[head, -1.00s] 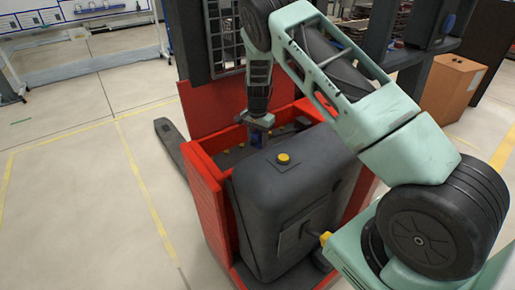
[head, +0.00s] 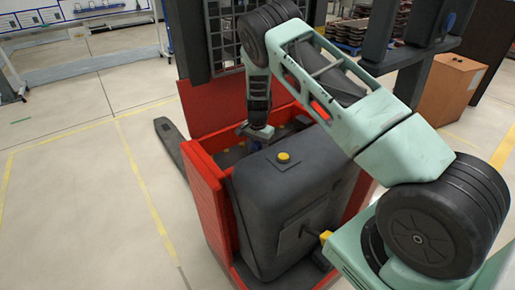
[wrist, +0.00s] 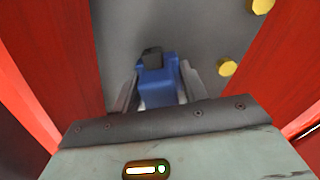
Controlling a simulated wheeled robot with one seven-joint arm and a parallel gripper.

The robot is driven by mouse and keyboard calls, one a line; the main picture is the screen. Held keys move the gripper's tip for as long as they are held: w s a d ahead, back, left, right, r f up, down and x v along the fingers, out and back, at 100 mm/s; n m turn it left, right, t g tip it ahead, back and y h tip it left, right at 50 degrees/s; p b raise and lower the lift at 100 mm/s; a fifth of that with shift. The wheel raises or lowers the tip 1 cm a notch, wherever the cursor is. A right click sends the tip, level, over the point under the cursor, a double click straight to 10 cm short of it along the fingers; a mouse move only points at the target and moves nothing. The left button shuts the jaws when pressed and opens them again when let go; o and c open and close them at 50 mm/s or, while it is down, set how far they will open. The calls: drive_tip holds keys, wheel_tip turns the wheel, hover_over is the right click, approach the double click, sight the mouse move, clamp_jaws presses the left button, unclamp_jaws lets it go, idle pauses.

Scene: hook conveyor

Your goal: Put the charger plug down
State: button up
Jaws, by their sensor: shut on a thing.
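The charger plug (wrist: 158,82) is blue with a dark block at its far end. In the wrist view it sits between the two fingers of my gripper (wrist: 159,88), which is shut on it. Beyond the plug is a grey surface (wrist: 120,35); I cannot tell whether the plug touches it. In the head view my gripper (head: 257,132) is down inside the red truck body (head: 203,185), behind the black seat-like block (head: 295,180). That block and my gripper hide most of the plug there.
Red walls (wrist: 55,60) stand close on both sides of my gripper. Yellow knobs (wrist: 226,67) stick up from the grey surface at right. A yellow button (head: 283,157) tops the black block. A dark mesh guard (head: 222,35) stands behind.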

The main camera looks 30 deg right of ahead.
sight(257, 142)
drive_tip(key=shift+f, duration=0.15)
drive_tip(key=o, duration=1.3)
wheel_tip(257, 142, up, 13)
drive_tip(key=shift+a, duration=0.1)
drive_tip(key=s+a+r+n+y, duration=0.1)
drive_tip(key=s+a+r+n, duration=0.6)
drive_tip(key=a, duration=0.5)
drive_tip(key=s+a+r+n+y, duration=0.1)
drive_tip(key=s+a+r+n, duration=0.3)
drive_tip(key=s+a, duration=0.7)
drive_tip(key=s+a+r+n, duration=0.1)
drive_tip(key=s+a+n, duration=0.1)
drive_tip(key=s, duration=0.5)
drive_tip(key=s+a+r+n+h, duration=0.1)
drive_tip(key=s+n, duration=0.3)
drive_tip(key=s, duration=0.3)
drive_tip(key=s+a+r+n, duration=0.1)
drive_tip(key=s+a+n, duration=0.1)
drive_tip(key=s, duration=0.5)
drive_tip(key=shift+s+a+r+n, duration=0.2)
drive_tip(key=shift+a+r+n, duration=0.1)
drive_tip(key=shift+n, duration=0.6)
